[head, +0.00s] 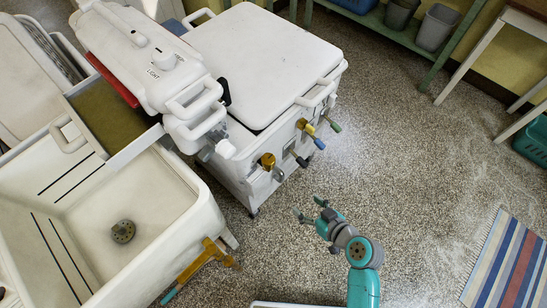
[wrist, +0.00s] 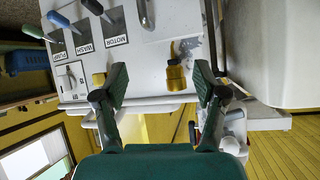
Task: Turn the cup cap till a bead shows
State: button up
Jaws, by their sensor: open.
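The brass cup with its cap (head: 267,160) sticks out from the side of the white washer, near its left corner. In the wrist view the cup (wrist: 176,76) shows between my two fingers, right of the middle, with a darker thin stem above it. No bead can be made out. My gripper (head: 310,209) is open and empty, out in front of the washer side and apart from the cup. In the wrist view its fingers (wrist: 160,82) stand wide on both sides of the cup.
A wringer (head: 150,60) and white tub (head: 150,215) stand left.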

aim_at(271, 160)
jog(key=w+a+r+n+g+y, duration=0.3)
jog(key=w+a+r+n+y, duration=0.15)
jog(key=w+r+n, duration=0.35)
jog(key=shift+m+g, duration=0.3)
jog(key=shift+m, duration=0.3)
jog(key=x, duration=0.7)
jog(key=w+x, duration=0.1)
jog(key=x, duration=0.3)
jog(key=shift+w+d+r, duration=0.1)
jog(key=shift+d+r, duration=0.05)
jog(key=shift+r, duration=0.15)
jog(key=shift+y, duration=0.25)
jog(key=c, duration=1.2)
